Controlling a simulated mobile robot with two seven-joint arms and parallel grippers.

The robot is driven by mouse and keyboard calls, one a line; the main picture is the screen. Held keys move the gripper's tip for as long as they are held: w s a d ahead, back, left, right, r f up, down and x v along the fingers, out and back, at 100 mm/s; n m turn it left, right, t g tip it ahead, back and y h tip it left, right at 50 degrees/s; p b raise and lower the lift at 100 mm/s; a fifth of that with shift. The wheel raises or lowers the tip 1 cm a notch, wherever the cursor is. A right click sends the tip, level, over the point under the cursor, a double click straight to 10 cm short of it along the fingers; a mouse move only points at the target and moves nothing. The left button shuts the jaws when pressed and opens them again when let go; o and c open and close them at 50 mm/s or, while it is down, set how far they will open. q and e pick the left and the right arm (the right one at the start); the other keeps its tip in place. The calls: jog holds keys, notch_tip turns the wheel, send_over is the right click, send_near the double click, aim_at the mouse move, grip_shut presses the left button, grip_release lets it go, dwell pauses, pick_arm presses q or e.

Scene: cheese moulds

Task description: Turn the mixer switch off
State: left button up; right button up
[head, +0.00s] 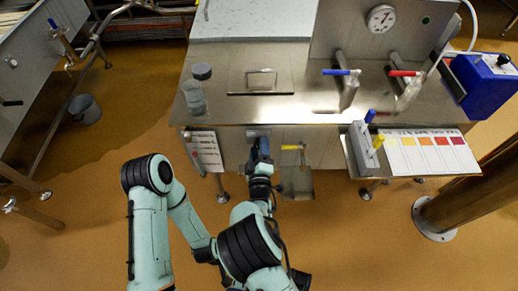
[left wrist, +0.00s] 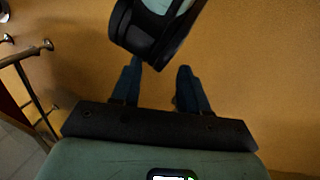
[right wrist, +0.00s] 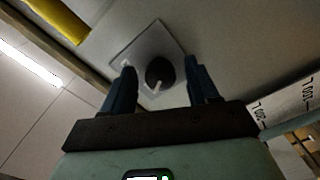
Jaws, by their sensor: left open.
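The mixer switch (right wrist: 160,72) shows in the right wrist view as a dark round knob with a pale pointer, on a light square plate (right wrist: 140,46). In the head view the plate (head: 256,132) shows at the table's front panel, largely hidden by my gripper. My right gripper (head: 262,148) is at the front panel, facing the switch. In the right wrist view its fingers (right wrist: 160,70) are apart, with the knob seen between them; contact cannot be told. My left gripper (left wrist: 159,66) is open and empty over the floor, with one of my arm links beyond it.
A yellow-handled valve (head: 292,147) is just right of the switch; its yellow handle also shows in the right wrist view (right wrist: 60,16). A steel table (head: 300,106) carries a jar (head: 194,98). A colour chart (head: 428,152) is at the right.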

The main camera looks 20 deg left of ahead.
jog(key=shift+s, duration=0.15)
pick_arm(q)
jog(key=s+r+p, duration=0.1)
jog(key=s+d+r, duration=0.1)
jog(key=shift+s+d+r+g+h+p, duration=0.1)
jog(key=shift+s+d+g+h+p, duration=0.05)
jog(key=shift+s+g+h+p, duration=0.2)
pick_arm(e)
jog(key=v, duration=1.3)
